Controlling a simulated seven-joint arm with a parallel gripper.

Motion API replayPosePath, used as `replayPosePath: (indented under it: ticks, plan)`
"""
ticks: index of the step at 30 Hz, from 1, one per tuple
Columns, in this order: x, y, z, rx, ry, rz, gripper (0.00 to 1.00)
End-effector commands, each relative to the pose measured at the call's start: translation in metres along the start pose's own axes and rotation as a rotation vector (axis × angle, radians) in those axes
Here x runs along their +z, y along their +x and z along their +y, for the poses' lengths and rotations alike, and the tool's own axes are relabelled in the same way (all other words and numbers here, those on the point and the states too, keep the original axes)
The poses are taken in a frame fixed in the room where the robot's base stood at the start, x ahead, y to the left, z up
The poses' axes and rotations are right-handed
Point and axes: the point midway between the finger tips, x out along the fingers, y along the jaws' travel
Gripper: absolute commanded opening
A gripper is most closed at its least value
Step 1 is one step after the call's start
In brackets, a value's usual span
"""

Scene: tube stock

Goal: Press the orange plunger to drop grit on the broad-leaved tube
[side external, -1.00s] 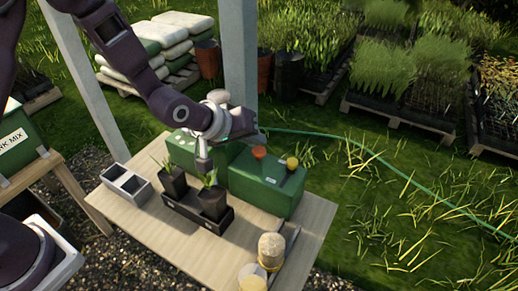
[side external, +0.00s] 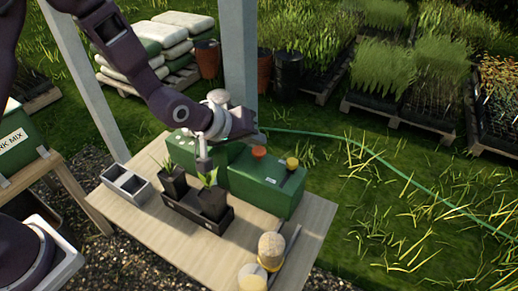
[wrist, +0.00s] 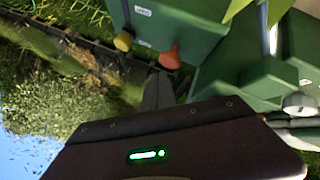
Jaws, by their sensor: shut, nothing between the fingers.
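The orange plunger (side external: 259,151) stands on top of a green box (side external: 262,188), beside a yellow plunger (side external: 292,162). Both also show in the wrist view, orange (wrist: 170,57) and yellow (wrist: 123,41). Two black tubes with plants stand in a black tray (side external: 190,209). The right tube (side external: 211,204) has the broader leaves; the left tube (side external: 173,183) has a thinner plant. The box outlet is not clear.
A second green box (side external: 183,146) stands behind the tubes. A grey two-compartment bin (side external: 127,185) is at the table's left. A tan domed object (side external: 271,245) and a pale round container (side external: 252,278) stand near the front right. Some wooden tabletop (side external: 160,232) is bare.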

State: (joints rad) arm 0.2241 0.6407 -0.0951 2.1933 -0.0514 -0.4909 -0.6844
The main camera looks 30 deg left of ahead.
Motion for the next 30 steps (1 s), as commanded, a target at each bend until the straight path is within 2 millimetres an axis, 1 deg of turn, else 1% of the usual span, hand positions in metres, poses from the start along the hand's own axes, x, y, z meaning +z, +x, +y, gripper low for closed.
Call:
replayPosePath:
  ticks: [10,30]
  plan:
    - [0.0043,0.0061,-0.0047,-0.001,0.000,-0.001,0.00]
    - [0.0062,0.0090,-0.0066,0.000,0.000,0.000,0.00]
